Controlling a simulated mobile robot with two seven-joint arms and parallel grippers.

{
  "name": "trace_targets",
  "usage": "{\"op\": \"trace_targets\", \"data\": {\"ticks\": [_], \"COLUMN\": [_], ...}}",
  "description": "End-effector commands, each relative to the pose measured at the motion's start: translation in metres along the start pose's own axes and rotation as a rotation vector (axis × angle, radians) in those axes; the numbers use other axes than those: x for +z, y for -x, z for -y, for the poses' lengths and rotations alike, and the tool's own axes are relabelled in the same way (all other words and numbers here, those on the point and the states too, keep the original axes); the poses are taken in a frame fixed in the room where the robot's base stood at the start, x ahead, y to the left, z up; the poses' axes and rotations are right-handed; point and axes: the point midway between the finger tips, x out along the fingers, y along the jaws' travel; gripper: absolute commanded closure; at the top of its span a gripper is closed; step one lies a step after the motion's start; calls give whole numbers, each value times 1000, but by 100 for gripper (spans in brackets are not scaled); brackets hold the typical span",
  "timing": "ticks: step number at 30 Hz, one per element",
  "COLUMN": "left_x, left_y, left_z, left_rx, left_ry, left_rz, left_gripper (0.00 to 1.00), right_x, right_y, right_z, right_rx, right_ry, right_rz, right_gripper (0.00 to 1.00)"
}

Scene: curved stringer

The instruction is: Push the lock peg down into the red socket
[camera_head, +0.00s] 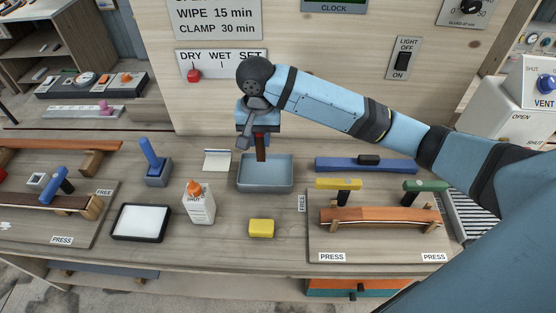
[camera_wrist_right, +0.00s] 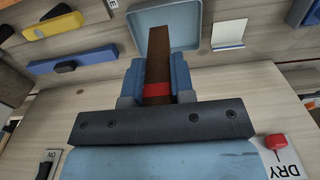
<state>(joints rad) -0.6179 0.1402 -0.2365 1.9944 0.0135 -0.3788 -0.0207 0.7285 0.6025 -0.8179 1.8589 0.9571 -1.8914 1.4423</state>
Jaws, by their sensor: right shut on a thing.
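My right gripper (camera_head: 259,131) is shut on a brown bar (camera_head: 261,150) with a red band. The bar points down toward the grey tray (camera_head: 246,186); I cannot tell whether its tip touches the tray. In the right wrist view the brown bar (camera_wrist_right: 159,55) sits between the blue fingers of the gripper (camera_wrist_right: 156,88), with the red band near the gripper body and the far end over the tray (camera_wrist_right: 187,25). I cannot tell whether this bar is the lock peg, and I cannot make out a red socket. My left gripper is not in view.
A fixture board (camera_head: 380,244) at right carries a curved wood strip (camera_head: 380,216) with a yellow handle (camera_head: 338,184) and a green handle (camera_head: 426,186). A yellow block (camera_head: 261,228), a white bottle (camera_head: 199,204) and a blue-handled tool in a holder (camera_head: 157,172) stand near the tray.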

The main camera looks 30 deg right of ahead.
Motion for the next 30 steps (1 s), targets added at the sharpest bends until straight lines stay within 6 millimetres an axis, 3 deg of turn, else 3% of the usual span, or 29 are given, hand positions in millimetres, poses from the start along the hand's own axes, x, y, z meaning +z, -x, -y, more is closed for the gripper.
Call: {"op": "trace_targets", "data": {"ticks": [12,30], "left_x": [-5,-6], "left_y": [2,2], "left_z": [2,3], "left_rx": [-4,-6], "left_ry": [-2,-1], "left_rz": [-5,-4], "left_gripper": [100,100], "right_x": [0,0], "right_y": [-110,-179], "right_z": [-1,-1], "right_rx": [4,3], "right_ry": [0,2], "right_rz": [2,-1], "right_gripper": [100,100]}}
